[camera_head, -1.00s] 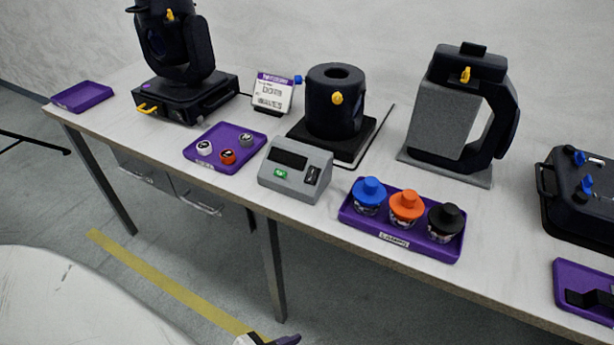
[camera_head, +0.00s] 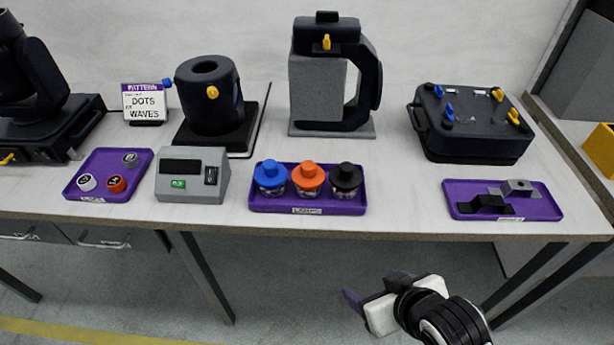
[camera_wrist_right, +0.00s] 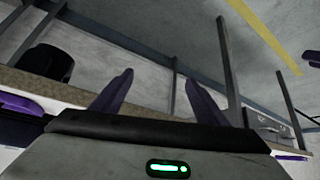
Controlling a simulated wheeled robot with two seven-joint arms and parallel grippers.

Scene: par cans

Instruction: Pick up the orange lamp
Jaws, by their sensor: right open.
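The orange lamp (camera_head: 307,178) stands upright in the purple lamp tray (camera_head: 308,205), between a blue lamp (camera_head: 270,177) on its left and a black lamp (camera_head: 345,180) on its right. My right gripper (camera_head: 368,291) is in front of the table and below its edge, to the right of the lamp tray and well apart from it. In the right wrist view its two purple fingers (camera_wrist_right: 160,92) are spread with nothing between them. My left gripper is not in view.
A grey control box (camera_head: 193,175) stands left of the lamp tray. A purple tray with round pieces (camera_head: 108,160) is farther left, and another tray (camera_head: 465,187) with two brackets is at right. A dark case (camera_head: 470,145) stands behind that. The table front edge (camera_head: 400,236) lies between gripper and lamps.

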